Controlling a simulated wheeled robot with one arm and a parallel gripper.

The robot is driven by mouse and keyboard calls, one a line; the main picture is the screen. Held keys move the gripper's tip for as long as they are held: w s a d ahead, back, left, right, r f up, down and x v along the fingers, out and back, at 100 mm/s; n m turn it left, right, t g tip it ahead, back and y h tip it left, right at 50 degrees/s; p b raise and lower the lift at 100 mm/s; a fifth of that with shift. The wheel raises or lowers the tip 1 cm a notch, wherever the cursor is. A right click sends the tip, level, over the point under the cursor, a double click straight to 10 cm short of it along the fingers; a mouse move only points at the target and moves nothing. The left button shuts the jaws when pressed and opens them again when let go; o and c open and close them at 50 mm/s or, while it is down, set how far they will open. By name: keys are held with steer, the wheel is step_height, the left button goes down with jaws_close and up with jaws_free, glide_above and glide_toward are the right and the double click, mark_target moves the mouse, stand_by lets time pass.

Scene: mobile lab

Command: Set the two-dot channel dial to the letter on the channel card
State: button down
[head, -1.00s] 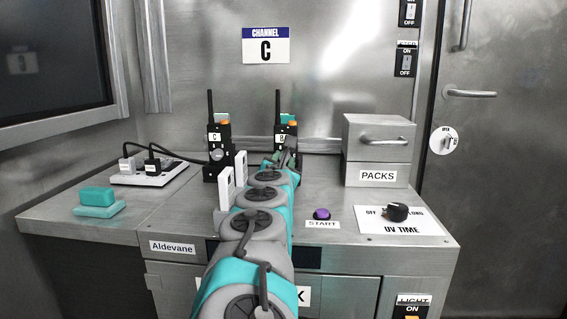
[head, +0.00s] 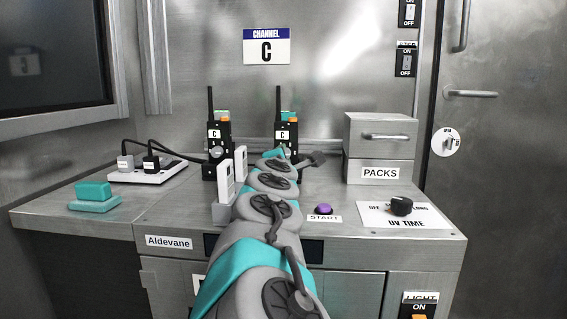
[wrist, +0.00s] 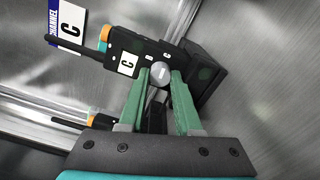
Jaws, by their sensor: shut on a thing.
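The channel card (head: 266,47) on the back wall reads C; it also shows in the wrist view (wrist: 68,27). Two black radios with antennas stand at the back of the counter. The right radio (head: 279,118) shows C, and so does the left radio (head: 213,122). In the wrist view my gripper (wrist: 161,76) has its green fingers shut on the round grey dial (wrist: 160,72) of the right radio (wrist: 123,44), whose window (wrist: 126,63) shows C. The dot marks are too small to tell.
A PACKS drawer box (head: 362,148), a purple START button (head: 323,209) and a UV TIME knob (head: 400,205) are on the right. The left radio's orange top (wrist: 97,121) is close to my gripper.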

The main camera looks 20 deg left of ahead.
steer(key=shift+m, duration=0.6)
steer(key=shift+f, duration=0.1)
steer(key=c, duration=0.6)
jaws_free()
